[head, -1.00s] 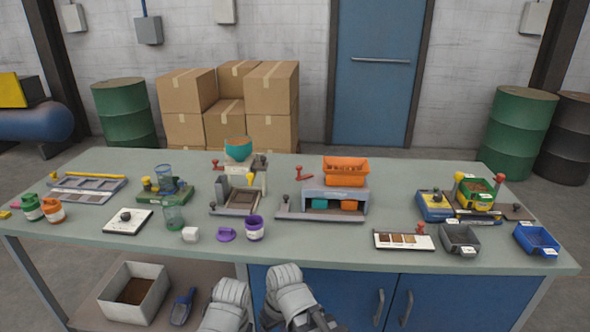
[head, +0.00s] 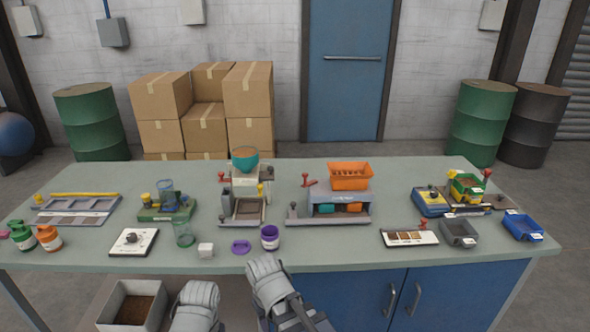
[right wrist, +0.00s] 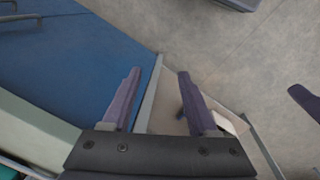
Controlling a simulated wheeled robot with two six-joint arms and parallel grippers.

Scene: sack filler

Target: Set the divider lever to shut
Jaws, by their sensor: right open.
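A grey unit (head: 336,197) with an orange hopper (head: 349,177) above it and a teal bin and an orange bin inside stands mid-table; it looks like the divider. A red lever (head: 309,183) sticks out at its upper left; its setting is too small to read. Another red lever (head: 223,177) is on the filler with the teal bowl (head: 245,160). My right gripper (right wrist: 155,82) is open and empty in the right wrist view, over the floor and the bench's front, away from the levers. My left arm shows at the bottom of the head view, but its fingertips do not.
A sample card (head: 409,238), a grey tray (head: 459,232) and a blue tray (head: 522,228) are on the right. Bare tabletop lies before the grey unit.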

